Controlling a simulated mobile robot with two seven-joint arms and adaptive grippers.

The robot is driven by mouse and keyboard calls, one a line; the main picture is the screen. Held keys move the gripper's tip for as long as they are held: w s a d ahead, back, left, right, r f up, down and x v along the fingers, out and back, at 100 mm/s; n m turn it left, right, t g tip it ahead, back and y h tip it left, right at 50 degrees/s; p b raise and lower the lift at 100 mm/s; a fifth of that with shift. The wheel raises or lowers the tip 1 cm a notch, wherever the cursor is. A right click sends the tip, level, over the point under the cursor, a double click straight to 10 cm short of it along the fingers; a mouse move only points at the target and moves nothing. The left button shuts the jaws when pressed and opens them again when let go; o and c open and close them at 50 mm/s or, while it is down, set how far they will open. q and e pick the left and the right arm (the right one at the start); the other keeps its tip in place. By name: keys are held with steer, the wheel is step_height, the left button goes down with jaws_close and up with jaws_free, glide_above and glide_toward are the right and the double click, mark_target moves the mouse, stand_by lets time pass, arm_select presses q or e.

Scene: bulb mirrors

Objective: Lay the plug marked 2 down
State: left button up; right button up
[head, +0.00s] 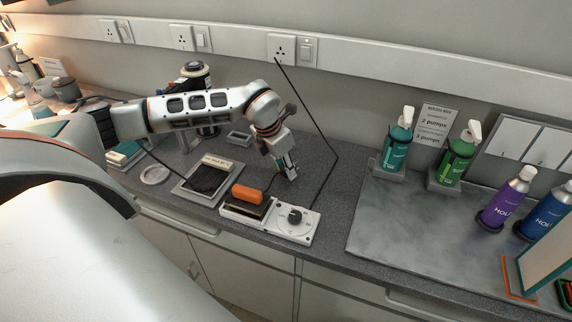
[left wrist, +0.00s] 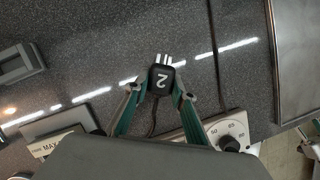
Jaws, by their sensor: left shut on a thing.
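The black plug marked 2 (left wrist: 159,82) shows in the left wrist view, with its three prongs toward the top of the picture and its cable running down. My left gripper (left wrist: 157,92) is shut on it, one teal-lined finger on each side. In the head view my left gripper (head: 289,171) points down close above the grey counter (head: 335,178), behind the white dial box (head: 292,226). The plug is hard to make out there. I cannot tell whether it touches the counter.
A thin black cable (head: 313,119) runs from the wall socket (head: 281,50) to the counter. Bottles (head: 397,142) stand right. Counter right of the gripper is mostly clear.

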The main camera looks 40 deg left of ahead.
arm_select(q)
steer(key=shift+f, duration=0.6)
stand_by(0.3)
steer(key=o, duration=1.3)
steer(key=shift+b, duration=0.3)
steer(key=o, duration=0.5)
steer(key=shift+o, duration=0.2)
